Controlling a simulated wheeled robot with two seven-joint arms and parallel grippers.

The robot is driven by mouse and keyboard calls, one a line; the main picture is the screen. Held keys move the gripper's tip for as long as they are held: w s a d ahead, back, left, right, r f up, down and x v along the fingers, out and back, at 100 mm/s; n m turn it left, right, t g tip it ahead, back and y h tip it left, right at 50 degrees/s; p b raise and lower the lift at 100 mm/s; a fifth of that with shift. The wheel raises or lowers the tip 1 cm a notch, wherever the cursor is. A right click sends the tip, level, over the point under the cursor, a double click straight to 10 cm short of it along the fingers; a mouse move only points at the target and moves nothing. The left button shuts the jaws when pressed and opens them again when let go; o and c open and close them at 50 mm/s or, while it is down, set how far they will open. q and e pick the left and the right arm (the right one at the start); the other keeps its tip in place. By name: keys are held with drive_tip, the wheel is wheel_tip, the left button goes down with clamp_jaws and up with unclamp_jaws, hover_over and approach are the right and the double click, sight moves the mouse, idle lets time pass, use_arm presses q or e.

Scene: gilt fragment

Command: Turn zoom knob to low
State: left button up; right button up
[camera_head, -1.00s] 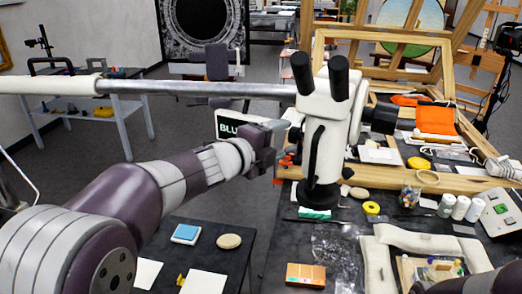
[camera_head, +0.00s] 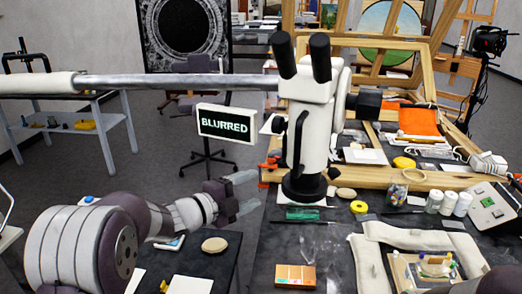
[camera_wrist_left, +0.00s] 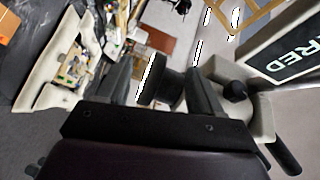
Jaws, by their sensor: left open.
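My left gripper (camera_head: 248,192) is open, low and left of the microscope base. In the left wrist view, a dark round part (camera_wrist_left: 161,86) appears between the open fingers; I cannot tell whether it is the zoom knob or whether they touch it. A small black knob (camera_wrist_left: 235,91) shows right of the fingers. My right gripper is not in view.
A padded tray (camera_head: 375,262) with fragments lies at the front right of the dark table. Several white bottles (camera_head: 448,203) and a grey control box (camera_head: 490,206) stand right. A wooden frame (camera_head: 400,178) lies behind. A lower dark table (camera_head: 222,262) is at left.

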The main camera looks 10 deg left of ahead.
use_arm(q)
wheel_tip(320, 180, down, 3)
drive_tip(key=w+m+t+h, duration=0.1)
drive_tip(key=w+m+h, duration=0.1)
drive_tip(key=w+h, duration=0.1)
drive_tip(key=m+t+h, duration=0.2)
drive_tip(key=m+h, duration=0.5)
approach(273, 131)
drive_tip(key=p+x, duration=0.6)
drive_tip(key=x, duration=0.4)
drive_tip(key=shift+w+a+f, duration=0.1)
drive_tip(key=shift+w, duration=0.05)
drive_tip(key=shift+w+f, duration=0.1)
drive_tip(key=shift+w, duration=0.15)
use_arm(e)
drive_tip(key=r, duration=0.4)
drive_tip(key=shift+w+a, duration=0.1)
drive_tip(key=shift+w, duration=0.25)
use_arm(q)
drive_tip(key=shift+y, duration=0.3)
drive_tip(key=c, duration=1)
